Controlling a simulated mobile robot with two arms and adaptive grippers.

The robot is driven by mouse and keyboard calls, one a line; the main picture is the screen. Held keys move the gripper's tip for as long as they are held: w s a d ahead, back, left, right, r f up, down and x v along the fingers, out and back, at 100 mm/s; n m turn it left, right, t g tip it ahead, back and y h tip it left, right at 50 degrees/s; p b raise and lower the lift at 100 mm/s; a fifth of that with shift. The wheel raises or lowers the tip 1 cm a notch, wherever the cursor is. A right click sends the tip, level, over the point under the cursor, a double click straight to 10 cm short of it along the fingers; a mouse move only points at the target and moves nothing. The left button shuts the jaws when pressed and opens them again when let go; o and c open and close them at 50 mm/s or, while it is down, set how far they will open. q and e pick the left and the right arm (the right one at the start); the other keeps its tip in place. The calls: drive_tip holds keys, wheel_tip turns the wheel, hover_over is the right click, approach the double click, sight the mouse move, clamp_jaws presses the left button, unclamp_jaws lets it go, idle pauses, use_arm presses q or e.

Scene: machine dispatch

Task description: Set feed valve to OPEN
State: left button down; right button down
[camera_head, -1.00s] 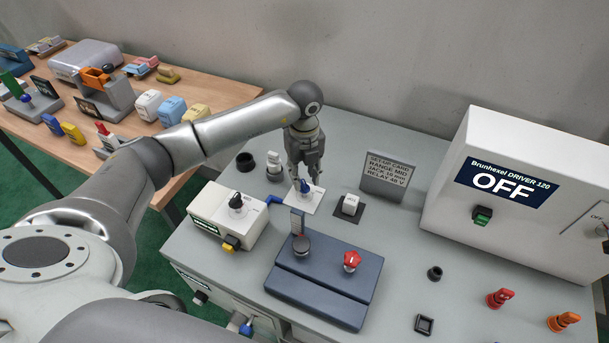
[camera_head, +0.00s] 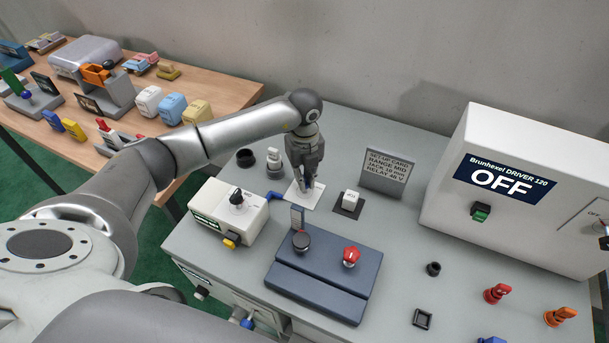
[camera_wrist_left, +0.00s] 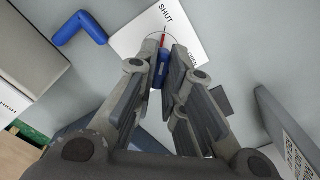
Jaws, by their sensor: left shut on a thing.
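The feed valve is a small blue handle (camera_wrist_left: 161,72) on a white plate (camera_head: 291,196). In the left wrist view the plate (camera_wrist_left: 137,38) carries SHUT at its top and OPEN at its right. A red mark (camera_wrist_left: 163,40) at the handle's end lies on the SHUT side. My left gripper (camera_head: 306,187) points down over the plate and is shut on the blue handle, with a finger on each side. The fingers (camera_wrist_left: 163,80) hide part of the handle and plate. My right gripper is not in view.
A white switch (camera_head: 350,200) and the set-up card (camera_head: 386,171) stand right of the plate. A grey-white box with a black knob (camera_head: 236,198) is left, a blue block (camera_head: 318,277) in front. The Driver box (camera_head: 513,195) reads OFF. A blue bent piece (camera_wrist_left: 81,29) lies beside the plate.

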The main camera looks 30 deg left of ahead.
use_arm(q)
drive_tip(key=shift+f+m+b, duration=0.1)
drive_tip(key=shift+m+b, duration=0.8)
drive_tip(key=shift+b, duration=0.15)
drive_tip(key=m+b, duration=0.2)
drive_tip(key=shift+m, duration=0.3)
drive_tip(key=m+b, duration=0.3)
drive_tip(key=shift+m+b, duration=0.3)
drive_tip(key=shift+m, duration=0.1)
drive_tip(key=m+b, duration=0.3)
drive_tip(key=shift+m, duration=0.3)
drive_tip(key=m+b, duration=0.2)
drive_tip(key=m, duration=0.1)
drive_tip(key=shift+m+b, duration=1.05)
drive_tip(key=shift+m, duration=0.45)
drive_tip(key=shift+r, duration=0.2)
